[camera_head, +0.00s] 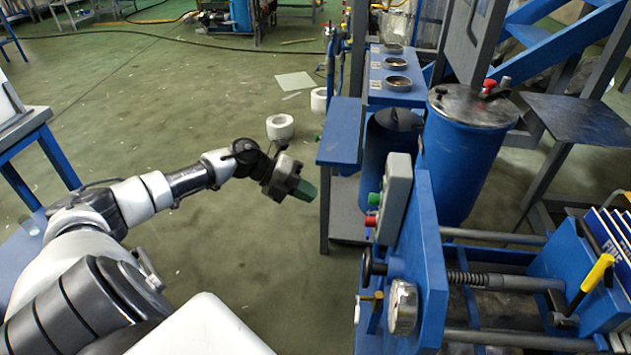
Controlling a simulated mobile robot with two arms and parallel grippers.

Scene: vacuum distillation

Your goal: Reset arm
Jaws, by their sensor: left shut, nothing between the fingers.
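My left arm comes in from the lower left and reaches out over the green floor. Its gripper (300,190) is at the middle of the view, shut with nothing in it. It is left of the blue machine panel (425,250) and does not touch anything. The fingertips look greenish and small, and point right and slightly down. My right gripper does not show.
A control box (395,197) with green and red buttons and a gauge (403,306) are on the panel. White rolls (280,127) lie on the floor. Open floor is left.

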